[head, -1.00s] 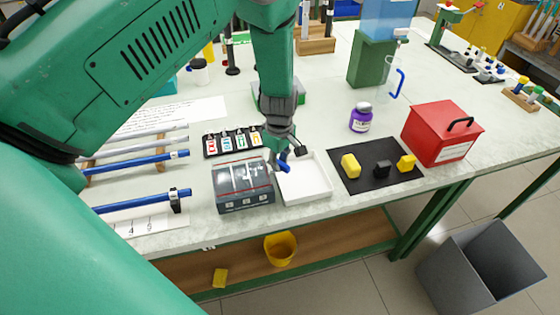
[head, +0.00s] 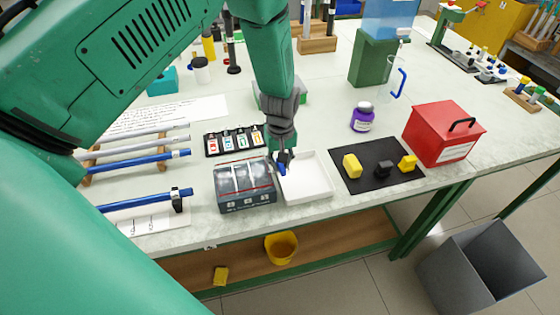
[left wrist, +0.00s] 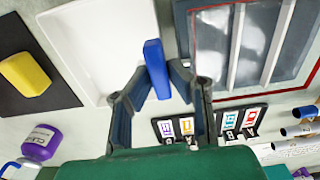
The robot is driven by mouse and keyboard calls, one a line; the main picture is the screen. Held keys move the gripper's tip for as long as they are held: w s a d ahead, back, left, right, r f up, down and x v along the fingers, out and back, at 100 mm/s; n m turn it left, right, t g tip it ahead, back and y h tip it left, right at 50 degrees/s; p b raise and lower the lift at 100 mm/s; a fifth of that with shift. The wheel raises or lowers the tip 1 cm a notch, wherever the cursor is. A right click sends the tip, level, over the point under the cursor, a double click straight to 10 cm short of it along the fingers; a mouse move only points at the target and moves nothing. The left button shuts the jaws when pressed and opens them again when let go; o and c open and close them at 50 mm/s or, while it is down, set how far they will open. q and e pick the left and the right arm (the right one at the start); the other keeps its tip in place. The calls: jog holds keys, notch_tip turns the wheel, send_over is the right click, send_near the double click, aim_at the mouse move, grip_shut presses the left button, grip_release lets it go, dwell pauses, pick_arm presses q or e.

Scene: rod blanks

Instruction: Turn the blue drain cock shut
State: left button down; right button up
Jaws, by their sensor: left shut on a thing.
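The blue drain cock (head: 281,169) shows as a short blue bar at the left edge of the white tray (head: 318,190), close to the grey compartment box. My left gripper (head: 285,156) reaches down from above and is shut on this blue bar. In the left wrist view the blue bar (left wrist: 156,68) stands between the two fingertips (left wrist: 157,88), with the white tray (left wrist: 85,45) on the left and the box on the right. What the bar is mounted on is hidden. My right gripper is not in view.
The grey box (head: 244,202) with a clear lid stands left of the tray. A label rack (head: 235,140) is behind it. A black mat (head: 360,178) with yellow and black blocks lies to the right, near a red box (head: 440,148). Blue rods (head: 135,162) lie at the left.

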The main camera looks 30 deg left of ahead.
pick_arm(q)
jog(key=shift+s+d+m, duration=0.15)
jog(key=shift+d+m, duration=0.1)
jog(key=shift+m, duration=0.05)
jog(key=c, duration=1.8)
grip_release()
jog(key=shift+o, duration=1.3)
jog(key=shift+d+r, duration=0.1)
jog(key=shift+d, duration=0.05)
